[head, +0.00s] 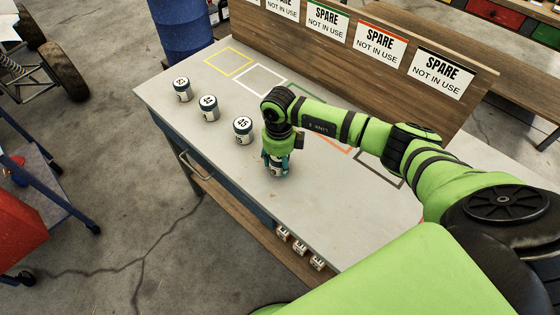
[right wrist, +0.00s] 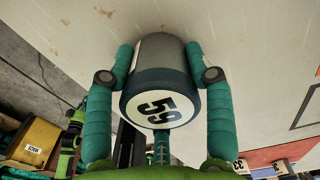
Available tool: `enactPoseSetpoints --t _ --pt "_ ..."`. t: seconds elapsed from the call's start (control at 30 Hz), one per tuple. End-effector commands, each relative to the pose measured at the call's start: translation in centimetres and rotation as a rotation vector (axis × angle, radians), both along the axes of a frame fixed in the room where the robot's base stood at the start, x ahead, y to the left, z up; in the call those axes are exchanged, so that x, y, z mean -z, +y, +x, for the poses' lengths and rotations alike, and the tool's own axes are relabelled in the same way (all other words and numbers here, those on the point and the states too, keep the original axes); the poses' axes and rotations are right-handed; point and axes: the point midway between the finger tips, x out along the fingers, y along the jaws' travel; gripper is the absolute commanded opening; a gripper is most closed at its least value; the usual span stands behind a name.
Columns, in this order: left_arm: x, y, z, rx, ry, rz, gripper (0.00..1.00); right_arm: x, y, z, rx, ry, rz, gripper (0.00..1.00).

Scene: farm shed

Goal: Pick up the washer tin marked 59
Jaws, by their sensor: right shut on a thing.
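The washer tin marked 59 (right wrist: 160,90) shows in the right wrist view, grey-sided with a dark lid and a white label. My right gripper (right wrist: 158,78) has its green fingers on both sides of it. In the head view the right gripper (head: 276,160) points down over the bench, and the tin (head: 277,171) is mostly hidden between the fingers. The tin appears upright at the bench top; I cannot tell whether it touches it. My left gripper is not in view.
The grey workbench (head: 320,215) holds three similar tins in a row to the left: one marked 45 (head: 243,130), another (head: 209,108), and a farthest one (head: 183,89). Coloured outlines lie behind them, before a wooden board (head: 395,80) with "SPARE" signs.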

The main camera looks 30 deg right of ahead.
Motion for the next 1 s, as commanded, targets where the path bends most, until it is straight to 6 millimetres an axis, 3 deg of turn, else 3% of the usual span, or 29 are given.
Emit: enactPoseSetpoints --t 0.33,0.57,1.0 --pt "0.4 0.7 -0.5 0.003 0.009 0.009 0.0 -0.6 0.0 0.1 0.0 -0.001 0.0 0.18" --pt "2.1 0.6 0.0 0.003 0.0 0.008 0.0 -3.8 -0.1 0.2 -0.002 -0.007 0.0 0.18" --pt "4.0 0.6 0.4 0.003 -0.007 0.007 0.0 -8.2 0.1 -7.4 -0.003 -0.002 -0.002 0.18"
